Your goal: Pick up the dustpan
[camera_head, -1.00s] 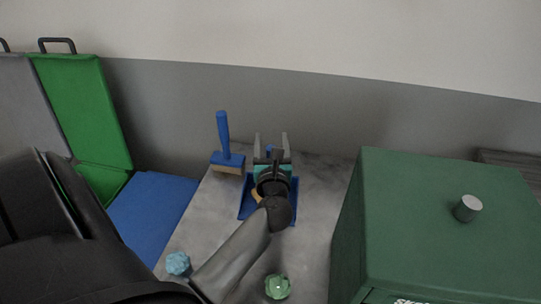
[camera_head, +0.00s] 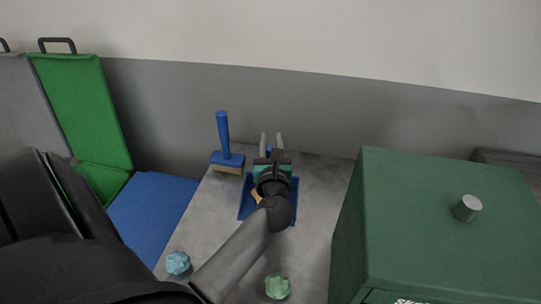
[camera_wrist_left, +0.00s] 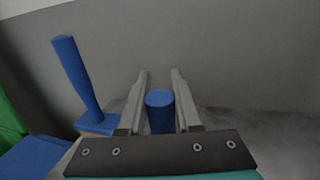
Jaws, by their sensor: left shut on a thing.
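The blue dustpan (camera_head: 247,208) lies on the grey table in the head view, partly hidden behind my left arm and gripper. Its upright blue handle (camera_wrist_left: 160,113) stands between the fingers in the left wrist view. My left gripper (camera_head: 271,139) is shut on this handle; it also shows in the left wrist view (camera_wrist_left: 161,78). The pan appears to rest on the table. My right gripper is not in view.
A blue brush (camera_head: 224,135) stands upright just left of the dustpan. Crumpled blue (camera_head: 177,263) and green (camera_head: 278,287) pieces lie nearer on the table (camera_head: 312,215). A large green box (camera_head: 430,220) stands to the right. Open green lid (camera_head: 85,110) at left; grey wall behind.

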